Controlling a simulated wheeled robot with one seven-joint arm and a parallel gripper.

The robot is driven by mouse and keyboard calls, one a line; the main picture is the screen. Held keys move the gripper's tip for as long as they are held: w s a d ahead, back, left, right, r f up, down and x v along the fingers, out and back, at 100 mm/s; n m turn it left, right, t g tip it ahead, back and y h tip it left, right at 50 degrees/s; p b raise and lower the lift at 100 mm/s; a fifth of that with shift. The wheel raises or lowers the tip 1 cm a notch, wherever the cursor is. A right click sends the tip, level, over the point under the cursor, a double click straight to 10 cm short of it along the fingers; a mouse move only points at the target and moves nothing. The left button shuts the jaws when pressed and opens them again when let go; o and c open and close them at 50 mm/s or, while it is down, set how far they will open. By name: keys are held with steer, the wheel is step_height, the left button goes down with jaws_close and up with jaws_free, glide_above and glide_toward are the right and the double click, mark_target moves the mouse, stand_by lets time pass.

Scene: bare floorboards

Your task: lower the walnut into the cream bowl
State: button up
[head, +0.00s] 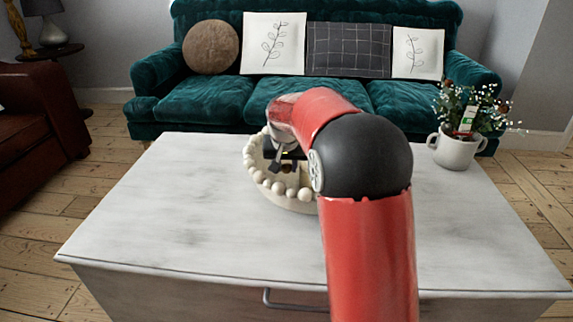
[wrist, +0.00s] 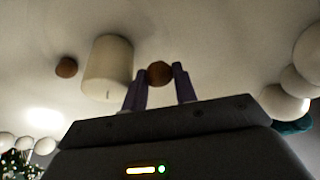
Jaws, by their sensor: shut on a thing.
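The cream bowl (head: 290,205) stands on the pale table, with a rim of round cream beads. My gripper (head: 284,166) is over its opening, pointing down, and my arm hides the bowl's right side. In the wrist view the gripper (wrist: 160,84) is shut on a brown walnut (wrist: 159,73), held between the purple fingertips. Behind it is the bowl's pale inner surface (wrist: 222,50). I cannot tell whether the walnut touches the bowl.
A cream cylinder (wrist: 107,68), like a candle, is in the bowl beside the fingers, with another brown ball (wrist: 66,67) beyond. A white pot with a plant (head: 458,150) stands at the table's right. The table's left side (head: 165,215) is clear. A green sofa (head: 215,103) stands behind.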

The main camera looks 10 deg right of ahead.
steer(key=shift+f+b, duration=0.65)
steer(key=shift+f, duration=0.35)
stand_by(0.5)
steer(key=o, duration=1)
